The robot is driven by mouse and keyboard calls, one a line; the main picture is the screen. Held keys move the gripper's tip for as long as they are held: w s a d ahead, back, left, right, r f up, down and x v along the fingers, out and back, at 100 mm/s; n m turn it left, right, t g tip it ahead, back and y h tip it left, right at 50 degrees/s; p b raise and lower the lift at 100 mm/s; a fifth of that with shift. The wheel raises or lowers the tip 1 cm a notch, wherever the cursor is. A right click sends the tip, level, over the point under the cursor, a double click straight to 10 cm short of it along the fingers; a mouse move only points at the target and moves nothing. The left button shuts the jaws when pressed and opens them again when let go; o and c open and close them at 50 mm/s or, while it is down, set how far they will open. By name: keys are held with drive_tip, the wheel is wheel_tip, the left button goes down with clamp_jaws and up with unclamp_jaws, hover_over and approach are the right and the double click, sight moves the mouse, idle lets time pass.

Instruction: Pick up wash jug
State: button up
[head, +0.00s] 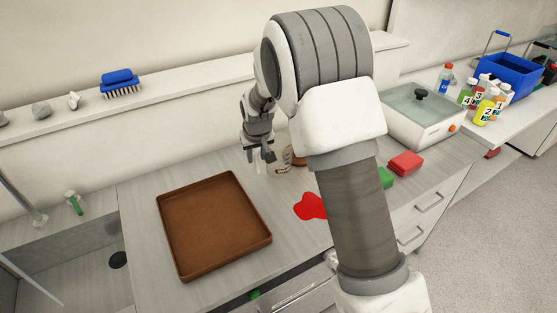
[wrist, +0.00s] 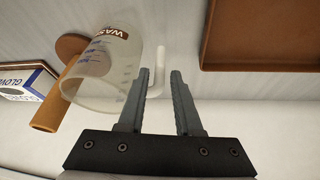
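The wash jug (wrist: 105,75) is a clear, pale jug with a brown label reading "WAS…" and measuring marks. In the wrist view it is to the left of my gripper (wrist: 160,74), with its white handle (wrist: 158,58) between the two fingertips. The fingers are open, with gaps showing beside the handle. In the head view the jug (head: 280,160) stands on the counter near the wall, partly hidden by my arm. My gripper (head: 262,157) is at its left side there.
A brown tray (head: 212,222) lies on the counter at front left. A red spill or cloth (head: 311,206) and red block (head: 405,163) are to the right. A gloves box (wrist: 22,82) and orange-brown cylinder (wrist: 50,112) are near the jug. A sink is at far left.

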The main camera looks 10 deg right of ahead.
sight(257, 159)
drive_tip(key=x, duration=0.4)
drive_tip(key=shift+w+f, duration=0.1)
drive_tip(key=shift+f, duration=0.2)
clamp_jaws()
idle(1.1)
